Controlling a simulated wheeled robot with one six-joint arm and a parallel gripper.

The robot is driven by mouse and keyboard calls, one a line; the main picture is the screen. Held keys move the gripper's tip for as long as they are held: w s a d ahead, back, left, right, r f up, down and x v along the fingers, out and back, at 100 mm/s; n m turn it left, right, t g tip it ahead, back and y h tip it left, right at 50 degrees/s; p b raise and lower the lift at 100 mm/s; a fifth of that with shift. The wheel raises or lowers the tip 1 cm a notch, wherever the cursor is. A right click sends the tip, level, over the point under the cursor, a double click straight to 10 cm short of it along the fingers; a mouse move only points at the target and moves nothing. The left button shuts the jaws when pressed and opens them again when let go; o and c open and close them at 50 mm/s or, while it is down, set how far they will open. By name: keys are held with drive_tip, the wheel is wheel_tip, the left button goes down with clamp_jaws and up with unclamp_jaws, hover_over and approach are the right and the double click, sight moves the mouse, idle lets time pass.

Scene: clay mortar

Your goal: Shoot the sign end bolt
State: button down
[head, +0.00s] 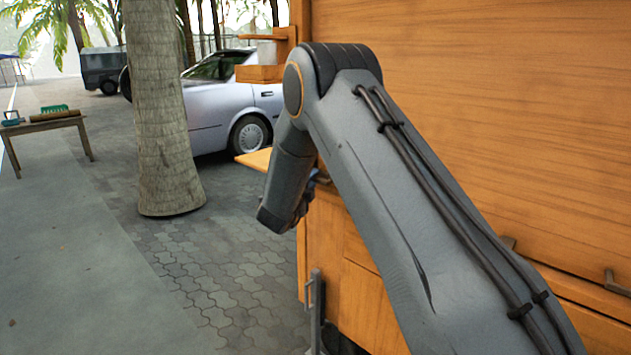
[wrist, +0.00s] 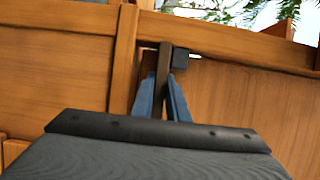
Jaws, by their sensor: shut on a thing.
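In the wrist view the blue fingers of my gripper (wrist: 160,78) stand on either side of a dark upright metal bar (wrist: 164,62), shut on it. The bar looks like the bolt. A dark block (wrist: 181,58) sits at its upper right, against the wooden panel. The lower end of the bar is hidden by my wrist housing. In the head view my forearm and wrist cover the bolt, and only a trace of blue finger shows beside the wooden front.
A large wooden stall (head: 500,110) fills the right side, with a small shelf (head: 262,73) sticking out. A palm trunk (head: 162,110) and a silver car (head: 215,105) stand to the left. A small table (head: 45,125) is at far left. The paving between is clear.

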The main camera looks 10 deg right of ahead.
drive_tip(key=c, duration=1.7)
unclamp_jaws()
drive_tip(key=shift+w+a, duration=0.2)
drive_tip(key=shift+a, duration=0.1)
drive_tip(key=shift+c, duration=0.2)
drive_tip(key=shift+d, duration=0.15)
drive_tip(key=v, duration=0.7)
drive_tip(key=shift+s, duration=0.4)
drive_tip(key=s+d+n+g+y+p, duration=0.2)
drive_tip(key=s+n+g, duration=0.3)
drive_tip(key=s, duration=1)
drive_tip(key=s+d+r+n+g+y+p, duration=0.1)
drive_tip(key=s+d+n+g+y+p, duration=0.1)
drive_tip(key=s+n, duration=0.9)
drive_tip(key=s+d+n+g+y+p, duration=0.2)
drive_tip(key=s+n+g, duration=0.6)
drive_tip(key=s, duration=1.3)
drive_tip(key=y+p, duration=0.2)
drive_tip(key=y, duration=0.1)
drive_tip(key=shift+r+y, duration=0.2)
drive_tip(key=shift+y, duration=0.1)
